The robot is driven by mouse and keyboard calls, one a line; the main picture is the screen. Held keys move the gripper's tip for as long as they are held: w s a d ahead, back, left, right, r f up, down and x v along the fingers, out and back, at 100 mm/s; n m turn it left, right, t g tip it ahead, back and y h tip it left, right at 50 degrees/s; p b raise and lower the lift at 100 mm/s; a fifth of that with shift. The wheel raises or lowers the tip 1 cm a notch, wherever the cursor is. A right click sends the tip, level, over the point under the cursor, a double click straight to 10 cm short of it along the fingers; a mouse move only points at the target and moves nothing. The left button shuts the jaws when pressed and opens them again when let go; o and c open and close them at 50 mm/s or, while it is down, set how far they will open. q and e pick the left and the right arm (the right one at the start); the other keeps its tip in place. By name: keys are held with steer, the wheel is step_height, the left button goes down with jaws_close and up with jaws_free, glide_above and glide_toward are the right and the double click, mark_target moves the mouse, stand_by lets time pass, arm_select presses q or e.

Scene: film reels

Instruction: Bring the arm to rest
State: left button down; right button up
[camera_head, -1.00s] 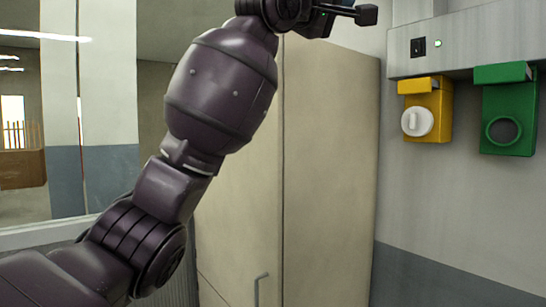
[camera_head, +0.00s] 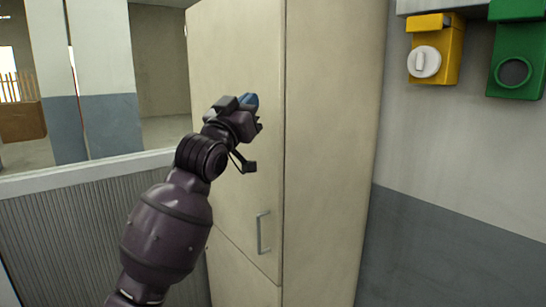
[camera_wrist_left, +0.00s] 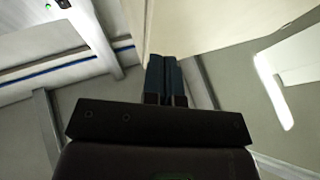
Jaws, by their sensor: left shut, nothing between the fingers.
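My left arm (camera_head: 168,232) rises from the bottom left of the head view, dark purple and bent upward. My left gripper (camera_head: 250,100) is at its end, in front of the beige cabinet, with bluish fingertips. In the left wrist view the two blue fingers (camera_wrist_left: 163,78) lie side by side, shut, with nothing between them. I cannot tell from the head view how far the gripper is from the cabinet door. My right gripper does not show.
A tall beige cabinet (camera_head: 325,130) with a metal handle (camera_head: 262,232) stands in the middle. A yellow box with a white knob (camera_head: 424,62) and a green box (camera_head: 520,50) hang on the right wall. A window (camera_head: 160,75) with a ribbed panel below is at the left.

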arm_select(q)
steer(key=s+a+f+n+g+y, duration=0.1)
steer(key=s+a+f+y, duration=0.3)
steer(key=f, duration=0.8)
steer(key=s+a+f+y, duration=0.15)
steer(key=a+f, duration=0.35)
steer(key=f, duration=0.7)
steer(key=s+a+f+n+g+y, duration=0.1)
steer(key=s+a+f+y, duration=0.3)
steer(key=f, duration=0.8)
steer(key=s+a+f+n+g+y, duration=0.1)
steer(key=s+a+f+g, duration=0.2)
steer(key=s+f, duration=1)
steer(key=s+a+f+n+g+b, duration=0.1)
steer(key=s+a+f+g, duration=0.3)
steer(key=s+f, duration=0.9)
steer(key=a+f+n, duration=0.1)
steer(key=a, duration=0.1)
steer(key=shift+s+a+f+y, duration=0.3)
steer(key=shift+a+y, duration=0.05)
steer(key=shift+a, duration=0.05)
